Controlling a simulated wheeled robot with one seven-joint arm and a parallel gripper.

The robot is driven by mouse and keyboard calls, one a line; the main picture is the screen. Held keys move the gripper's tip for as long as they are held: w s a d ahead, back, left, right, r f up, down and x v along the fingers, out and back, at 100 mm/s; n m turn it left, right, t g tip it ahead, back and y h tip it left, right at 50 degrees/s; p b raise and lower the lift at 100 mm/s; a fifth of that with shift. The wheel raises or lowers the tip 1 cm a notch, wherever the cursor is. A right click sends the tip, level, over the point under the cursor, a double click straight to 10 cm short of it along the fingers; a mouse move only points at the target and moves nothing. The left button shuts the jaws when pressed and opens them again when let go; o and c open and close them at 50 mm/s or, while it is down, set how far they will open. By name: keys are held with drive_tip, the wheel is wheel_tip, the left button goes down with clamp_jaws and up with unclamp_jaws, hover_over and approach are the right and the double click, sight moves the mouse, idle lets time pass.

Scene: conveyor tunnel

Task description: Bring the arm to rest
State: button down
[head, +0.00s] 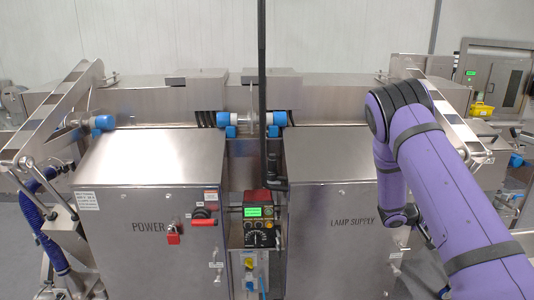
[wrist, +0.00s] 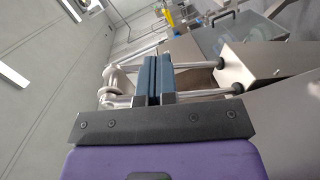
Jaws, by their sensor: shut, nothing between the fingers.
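My purple arm (head: 440,190) reaches in from the lower right in the head view. It bends at a dark-banded joint in front of the right cabinet, and its forearm folds back down behind it. My gripper is hidden in the head view. In the wrist view my gripper (wrist: 160,62) shows two dark blue finger pads pressed together, with nothing between them. The fingers appear apart from the metal machinery beyond them.
A POWER cabinet (head: 150,200) with a red padlock (head: 173,235) stands left, a LAMP SUPPLY cabinet (head: 330,220) right. Between them is a control box (head: 259,225) with a green display. A black vertical pole (head: 262,80) rises in the middle. A conveyor tunnel (head: 330,100) runs behind.

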drive_tip(key=s+a+r+m+y, duration=0.1)
drive_tip(key=s+a+r+y, duration=0.5)
drive_tip(key=r, duration=0.4)
drive_tip(key=s+a+r+m+y, duration=0.1)
drive_tip(key=s+a+r+y, duration=0.2)
drive_tip(key=s+a+r, duration=0.55)
drive_tip(key=s+a+r+n+t+y, duration=0.2)
drive_tip(key=s+a+r, duration=0.3)
drive_tip(key=s+a, duration=0.3)
drive_tip(key=s+a+r+n+t+y, duration=0.3)
drive_tip(key=s+a, duration=0.6)
drive_tip(key=s, duration=0.3)
drive_tip(key=shift+r+t+y, duration=0.6)
drive_tip(key=shift+r+y, duration=0.35)
drive_tip(key=shift+y, duration=0.25)
